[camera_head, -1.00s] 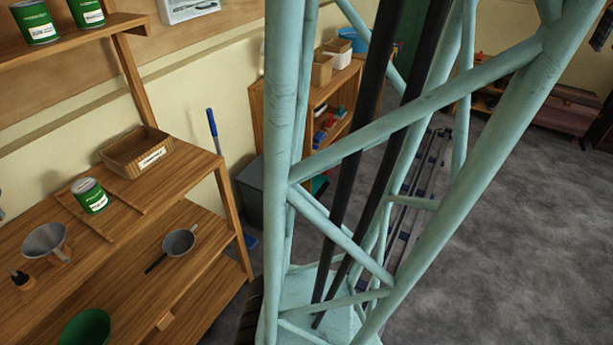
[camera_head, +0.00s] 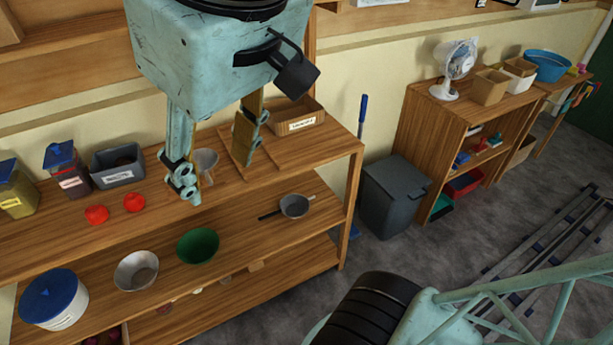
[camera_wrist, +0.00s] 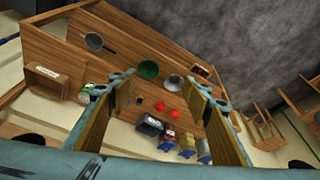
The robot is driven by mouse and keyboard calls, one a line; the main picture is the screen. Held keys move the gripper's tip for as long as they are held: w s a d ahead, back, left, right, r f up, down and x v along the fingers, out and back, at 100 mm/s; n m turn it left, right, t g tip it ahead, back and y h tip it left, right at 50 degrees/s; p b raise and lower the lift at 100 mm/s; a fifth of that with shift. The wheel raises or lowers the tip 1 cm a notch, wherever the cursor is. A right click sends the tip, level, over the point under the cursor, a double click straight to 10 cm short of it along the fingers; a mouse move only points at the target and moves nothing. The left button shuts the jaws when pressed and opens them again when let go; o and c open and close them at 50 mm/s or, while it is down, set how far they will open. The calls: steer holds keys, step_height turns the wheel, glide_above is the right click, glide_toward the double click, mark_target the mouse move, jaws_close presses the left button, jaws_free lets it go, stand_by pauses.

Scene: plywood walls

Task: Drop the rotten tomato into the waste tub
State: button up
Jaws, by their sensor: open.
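Two red tomatoes, a left one (camera_head: 97,215) and a right one (camera_head: 134,202), sit apart on the top board of the shelf; I cannot tell which is rotten. Both show in the wrist view (camera_wrist: 160,106) (camera_wrist: 174,114) between my fingers. A dark grey open tub (camera_head: 118,167) with a label stands behind them; I cannot read the label or tell whether it is the waste tub. It also shows in the wrist view (camera_wrist: 150,126). My gripper (camera_head: 216,172) is open and empty above the shelf, to the right of the tomatoes, fingers pointing down.
Lidded jars (camera_head: 65,170) stand left of the grey tub. A green bowl (camera_head: 198,245), metal bowl (camera_head: 136,271) and pan (camera_head: 294,206) sit lower. A dark bin (camera_head: 393,196) stands right of the shelf.

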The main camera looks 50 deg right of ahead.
steer(key=s, duration=0.1)
steer(key=s+f, duration=0.1)
steer(key=s, duration=0.1)
steer(key=shift+s+a+f, duration=0.1)
steer(key=shift+s+f, duration=0.1)
steer(key=shift+f, duration=0.15)
steer(key=shift+r, duration=0.15)
stand_by(0.4)
